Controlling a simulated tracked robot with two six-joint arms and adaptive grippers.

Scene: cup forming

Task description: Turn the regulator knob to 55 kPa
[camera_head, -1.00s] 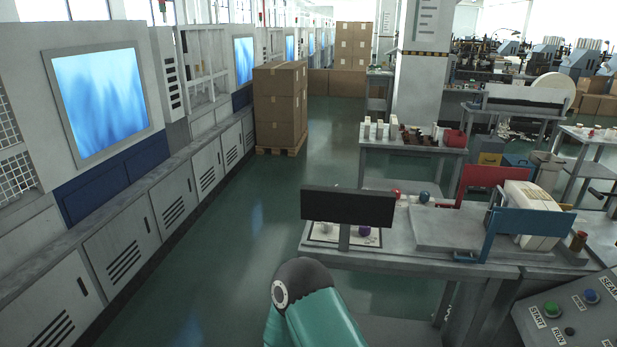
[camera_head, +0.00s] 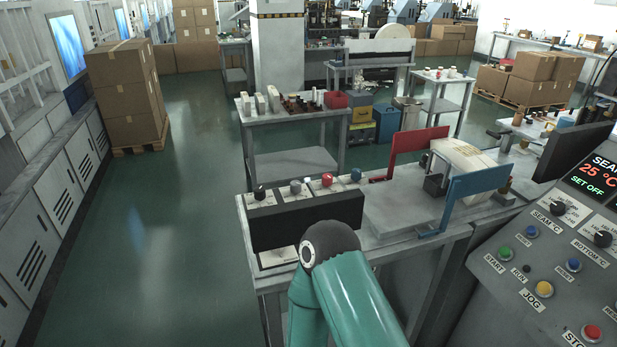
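I cannot make out a regulator knob marked in kPa in this view. A sloped grey control panel (camera_head: 500,290) stands at the lower right, cut off by the frame edge. It carries a black seam temperature knob (camera_head: 557,208) and a black bottom temperature knob (camera_head: 602,239). Its display (camera_head: 597,180) reads 25 °C and "SET OFF" in the visible part. A teal arm link of mine with a dark joint rises at the bottom middle, in front of the workbench. Neither gripper shows, so what they hold cannot be seen.
A grey workbench (camera_head: 390,212) bears a red plate (camera_head: 408,147), a blue plate (camera_head: 472,190) and small coloured-top items. Cartons (camera_head: 127,95) stand at left. Green floor (camera_head: 170,240) is open left of the bench.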

